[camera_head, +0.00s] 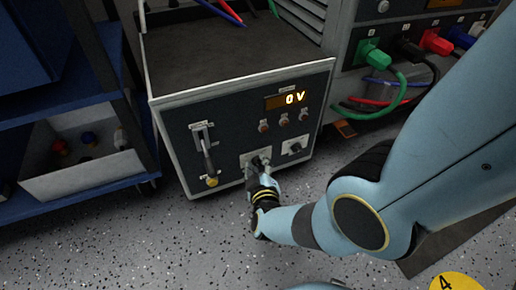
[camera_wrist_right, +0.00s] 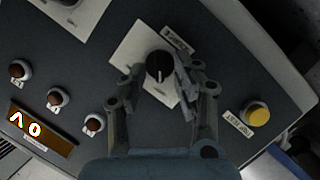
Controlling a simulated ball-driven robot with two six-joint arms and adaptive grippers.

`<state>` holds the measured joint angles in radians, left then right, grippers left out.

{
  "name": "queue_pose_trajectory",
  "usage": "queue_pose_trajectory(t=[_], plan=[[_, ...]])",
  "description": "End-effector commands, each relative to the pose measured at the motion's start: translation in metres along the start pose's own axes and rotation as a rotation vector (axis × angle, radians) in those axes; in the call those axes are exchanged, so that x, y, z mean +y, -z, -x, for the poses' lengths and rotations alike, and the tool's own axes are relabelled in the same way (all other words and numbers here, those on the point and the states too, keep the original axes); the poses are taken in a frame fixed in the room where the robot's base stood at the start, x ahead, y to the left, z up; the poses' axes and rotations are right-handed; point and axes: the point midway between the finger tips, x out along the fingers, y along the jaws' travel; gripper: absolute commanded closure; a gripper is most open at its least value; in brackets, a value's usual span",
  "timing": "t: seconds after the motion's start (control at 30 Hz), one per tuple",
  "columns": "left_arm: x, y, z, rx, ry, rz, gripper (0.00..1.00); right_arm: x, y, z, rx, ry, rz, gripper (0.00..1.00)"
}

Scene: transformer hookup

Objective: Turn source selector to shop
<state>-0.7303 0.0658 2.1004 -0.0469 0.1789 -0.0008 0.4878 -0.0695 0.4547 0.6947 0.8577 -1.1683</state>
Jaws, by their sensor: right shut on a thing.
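The source selector is a black knob (camera_wrist_right: 158,66) with a pale pointer line, on a white plate (camera_wrist_right: 131,54) low on the front of the grey panel box (camera_head: 232,118). My left gripper is not in view.
The display (camera_head: 288,100) reads 0 V above several red-brown buttons. Coloured plugs and cables (camera_head: 372,54) are at upper right, blue shelving (camera_head: 75,99) at left.

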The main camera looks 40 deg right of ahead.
Motion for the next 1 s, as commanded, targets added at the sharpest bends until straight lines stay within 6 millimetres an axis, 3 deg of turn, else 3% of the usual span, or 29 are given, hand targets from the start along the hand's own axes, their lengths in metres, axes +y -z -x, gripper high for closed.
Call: queue_pose_trajectory(t=[0.07, 0.1, 0.23, 0.73, 1.0], plan=[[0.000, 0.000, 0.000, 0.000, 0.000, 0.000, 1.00, -0.001, 0.000, 0.001, -0.001, 0.002, 0.000, 1.00], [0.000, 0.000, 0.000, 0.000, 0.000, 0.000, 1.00, -0.001, 0.000, 0.001, -0.001, 0.002, 0.000, 0.64], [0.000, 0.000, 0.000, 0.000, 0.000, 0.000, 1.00, -0.001, 0.000, 0.000, -0.001, 0.002, 0.000, 0.48], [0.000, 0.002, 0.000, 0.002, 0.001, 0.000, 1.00, 0.001, 0.001, 0.000, 0.001, 0.010, -0.024, 0.48], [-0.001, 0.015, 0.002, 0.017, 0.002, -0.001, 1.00, 0.007, 0.001, 0.000, 0.002, 0.114, -0.279, 0.48]])
